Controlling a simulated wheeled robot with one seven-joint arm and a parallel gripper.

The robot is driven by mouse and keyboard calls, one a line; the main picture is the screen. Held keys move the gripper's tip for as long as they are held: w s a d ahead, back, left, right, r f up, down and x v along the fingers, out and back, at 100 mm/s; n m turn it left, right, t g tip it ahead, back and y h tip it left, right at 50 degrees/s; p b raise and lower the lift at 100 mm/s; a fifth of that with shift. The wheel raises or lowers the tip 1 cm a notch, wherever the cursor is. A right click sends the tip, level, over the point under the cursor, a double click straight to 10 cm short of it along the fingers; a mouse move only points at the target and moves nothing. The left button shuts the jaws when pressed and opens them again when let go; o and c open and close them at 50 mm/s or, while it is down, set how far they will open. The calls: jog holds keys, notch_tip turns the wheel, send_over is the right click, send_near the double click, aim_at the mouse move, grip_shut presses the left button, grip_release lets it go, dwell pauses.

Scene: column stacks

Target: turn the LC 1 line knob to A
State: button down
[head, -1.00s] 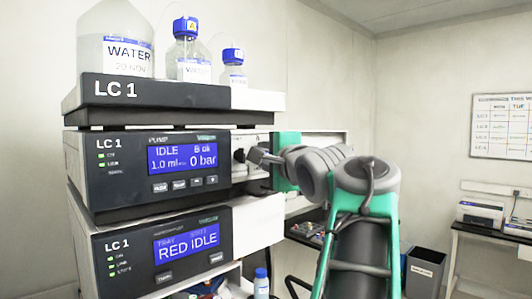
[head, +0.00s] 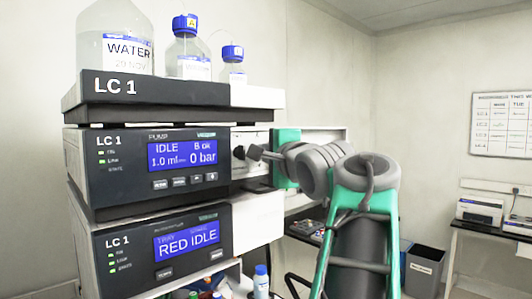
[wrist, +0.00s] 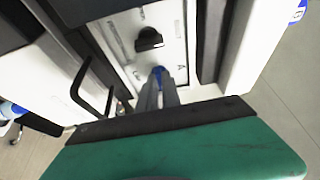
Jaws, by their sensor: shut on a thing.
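The LC 1 pump (head: 150,165) is the middle unit of the stack in the head view, with a pale side panel at its right end. In the wrist view my gripper (wrist: 157,84) is shut at that panel on a small blue part, which I take as the line knob (wrist: 157,71). The fingers hide most of it, so its pointing direction cannot be told. A printed A (wrist: 181,68) is just right of it. In the head view my gripper (head: 256,153) reaches the panel from the right and hides the knob.
A black knob (wrist: 149,40) sits on the same panel, beyond the fingertips and apart from them. A dark handle-like loop (wrist: 95,92) is at the left in the wrist view. Bottles, one a water bottle (head: 115,40), stand on the top tray (head: 160,95).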

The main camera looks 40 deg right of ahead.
jog(key=shift+f+n+b, duration=0.15)
jog(key=shift+n+b, duration=0.25)
jog(key=shift+b, duration=0.2)
jog(key=shift+d+f+n+t+y+b, duration=0.15)
jog(key=shift+n+t+y+b, duration=1.25)
jog(key=shift+n, duration=2.2)
jog(key=shift+d+n+t+y+b, duration=0.15)
jog(key=shift+n+t+y+b, duration=0.55)
jog(key=shift+n+b, duration=2.15)
jog(key=shift+d+f+n+t+y+b, duration=0.15)
jog(key=shift+n+t+y+b, duration=0.95)
jog(key=shift+n, duration=3.25)
jog(key=shift+r+g+y, duration=0.15)
jog(key=shift+g+y, duration=0.15)
jog(key=shift+y, duration=0.1)
jog(key=c, duration=1.5)
grip_release()
jog(key=shift+w, duration=0.1)
jog(key=shift+c, duration=0.2)
jog(key=b+v, duration=0.2)
jog(key=v, duration=0.6)
